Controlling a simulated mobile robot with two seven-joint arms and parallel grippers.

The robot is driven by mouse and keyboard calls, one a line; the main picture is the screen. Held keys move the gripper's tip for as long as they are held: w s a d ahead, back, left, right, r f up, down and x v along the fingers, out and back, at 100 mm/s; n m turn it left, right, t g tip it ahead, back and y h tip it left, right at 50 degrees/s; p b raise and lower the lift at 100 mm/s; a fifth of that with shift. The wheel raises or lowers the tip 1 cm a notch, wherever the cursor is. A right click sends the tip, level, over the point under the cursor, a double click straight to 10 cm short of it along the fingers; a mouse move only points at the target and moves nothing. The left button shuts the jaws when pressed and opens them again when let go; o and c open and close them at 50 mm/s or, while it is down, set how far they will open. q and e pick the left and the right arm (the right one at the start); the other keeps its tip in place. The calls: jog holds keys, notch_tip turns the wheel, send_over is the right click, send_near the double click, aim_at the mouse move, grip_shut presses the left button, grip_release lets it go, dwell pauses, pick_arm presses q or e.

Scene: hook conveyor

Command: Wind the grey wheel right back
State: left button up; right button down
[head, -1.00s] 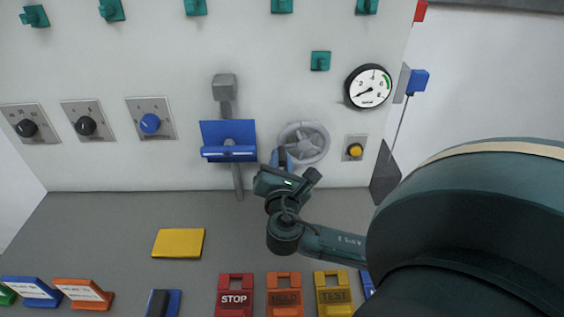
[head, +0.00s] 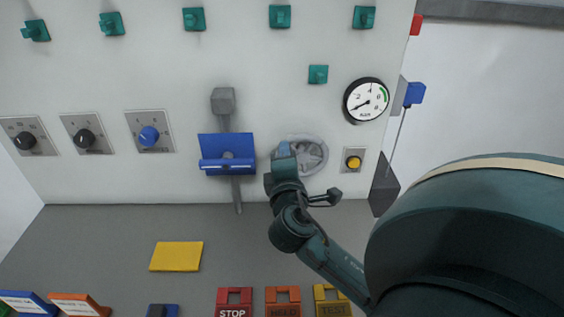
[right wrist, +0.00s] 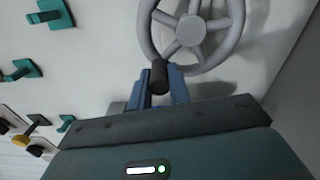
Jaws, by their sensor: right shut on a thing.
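The grey wheel (head: 312,154) is mounted on the white panel, right of the blue tray. In the right wrist view the grey wheel (right wrist: 190,30) shows its hub, spokes and a dark handle knob (right wrist: 159,76) at its lower left rim. My right gripper (right wrist: 160,82) has its blue fingers shut on this knob. In the head view my right gripper (head: 283,150) is at the left side of the wheel and hides part of the rim. My left gripper is not in view.
A blue tray (head: 227,141) on a grey lever is close left of the wheel. A yellow button (head: 353,161) and a gauge (head: 366,101) are to its right. A yellow plate (head: 176,257) and several coloured signs lie on the grey table (head: 100,235).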

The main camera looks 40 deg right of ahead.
aim_at(303, 139)
jog(key=m, duration=0.2)
jog(key=s+d+r+m, duration=0.1)
jog(key=m, duration=0.1)
jog(key=shift+s+d+r+m+b, duration=0.1)
jog(key=shift+d+m+b, duration=0.1)
jog(key=shift+m+b, duration=0.15)
jog(key=shift+s+d+r+m, duration=0.1)
jog(key=shift+s+d+m, duration=0.15)
jog(key=shift+m, duration=0.45)
jog(key=shift+s+d+r+m, duration=0.1)
jog(key=shift+s+d+m, duration=0.15)
jog(key=shift+m, duration=0.5)
jog(key=shift+s+d+r+m, duration=0.15)
jog(key=shift+d+m, duration=0.15)
jog(key=shift+m, duration=0.4)
jog(key=c, duration=1.3)
grip_release()
